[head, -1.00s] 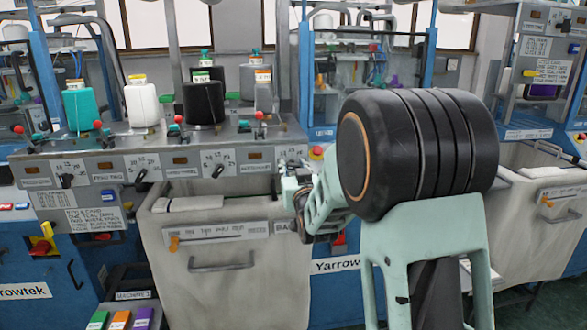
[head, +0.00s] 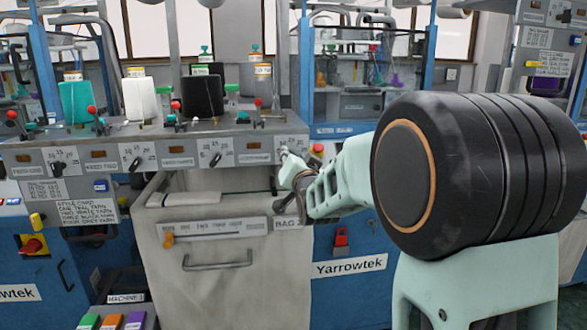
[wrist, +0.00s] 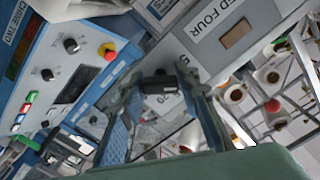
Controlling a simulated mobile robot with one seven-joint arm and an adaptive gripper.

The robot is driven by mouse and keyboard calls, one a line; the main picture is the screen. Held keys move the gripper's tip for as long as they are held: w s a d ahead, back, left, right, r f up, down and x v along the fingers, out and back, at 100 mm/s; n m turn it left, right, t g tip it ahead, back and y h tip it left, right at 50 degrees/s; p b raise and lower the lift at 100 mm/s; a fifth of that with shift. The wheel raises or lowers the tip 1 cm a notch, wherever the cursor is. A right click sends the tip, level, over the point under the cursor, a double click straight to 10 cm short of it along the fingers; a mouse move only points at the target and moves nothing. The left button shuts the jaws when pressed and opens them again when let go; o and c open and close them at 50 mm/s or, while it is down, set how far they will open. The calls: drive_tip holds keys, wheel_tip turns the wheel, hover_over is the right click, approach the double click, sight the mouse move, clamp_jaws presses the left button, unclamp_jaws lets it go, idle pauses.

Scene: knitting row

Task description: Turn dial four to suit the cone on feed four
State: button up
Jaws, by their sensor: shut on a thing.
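Dial four's black knob (wrist: 157,84) sits between my fingers in the wrist view, beside the FEED FOUR label (wrist: 207,20). Its scale is mostly covered, so I cannot read the pointer's setting. My gripper (wrist: 165,105) is shut on the knob. In the head view my gripper (head: 285,158) is at the right end of the feed panel (head: 115,158), and hides dial four there. A grey cone (head: 263,84) with an orange top stands on the right of the shelf, above feed four.
Teal (head: 76,101), white (head: 140,98) and black (head: 203,96) cones stand to the left. A style card (head: 87,212) is on the panel's lower left. A pale bin (head: 200,265) hangs below. A red-and-yellow stop button (wrist: 107,51) is left of my fingers.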

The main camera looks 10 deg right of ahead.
drive_tip(key=shift+m+b, duration=0.6)
drive_tip(key=shift+m, duration=0.1)
drive_tip(key=o, duration=1.2)
drive_tip(key=shift+c, duration=0.2)
drive_tip(key=shift+s, duration=0.1)
drive_tip(key=s, duration=0.7)
drive_tip(key=shift+s, duration=0.15)
